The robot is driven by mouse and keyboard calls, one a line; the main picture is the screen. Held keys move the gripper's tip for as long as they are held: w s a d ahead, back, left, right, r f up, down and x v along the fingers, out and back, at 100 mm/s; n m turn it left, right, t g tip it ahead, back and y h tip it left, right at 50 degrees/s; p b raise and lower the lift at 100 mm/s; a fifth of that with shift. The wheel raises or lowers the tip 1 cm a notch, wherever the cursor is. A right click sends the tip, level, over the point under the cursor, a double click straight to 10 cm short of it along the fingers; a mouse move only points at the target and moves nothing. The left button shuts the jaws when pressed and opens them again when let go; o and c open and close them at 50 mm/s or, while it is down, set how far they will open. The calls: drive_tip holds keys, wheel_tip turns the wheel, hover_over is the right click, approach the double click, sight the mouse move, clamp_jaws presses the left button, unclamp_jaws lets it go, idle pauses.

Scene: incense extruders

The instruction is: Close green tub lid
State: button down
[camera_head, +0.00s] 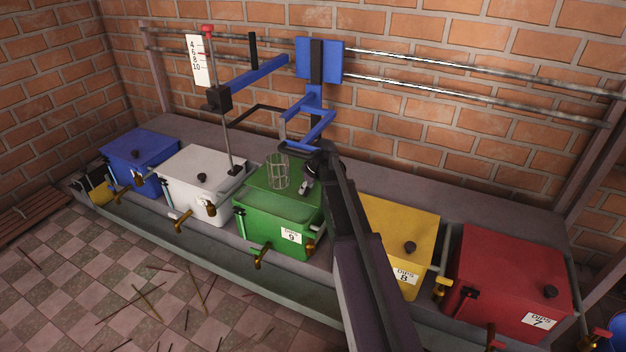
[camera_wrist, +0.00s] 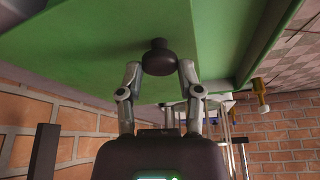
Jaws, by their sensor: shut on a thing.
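The green tub (camera_head: 275,225) stands in the middle of the row and bears a label reading 9. My gripper (camera_head: 306,187) is at the lid's right part, partly hidden by my arm. In the wrist view, my gripper (camera_wrist: 159,68) has its two fingers shut on the dark round knob (camera_wrist: 159,52) of the green lid (camera_wrist: 90,50).
A wire basket (camera_head: 277,172) and blue frame (camera_head: 313,120) are at the lid. White (camera_head: 195,180), blue (camera_head: 140,155), yellow (camera_head: 405,225) and red (camera_head: 510,270) tubs stand alongside. Brass taps line the front. A brick wall with rails stands behind.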

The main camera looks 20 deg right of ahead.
drive_tip(key=shift+s+a, duration=0.4)
drive_tip(key=shift+c, duration=1.3)
unclamp_jaws()
drive_tip(key=shift+w+d, duration=0.15)
drive_tip(key=shift+w, duration=0.05)
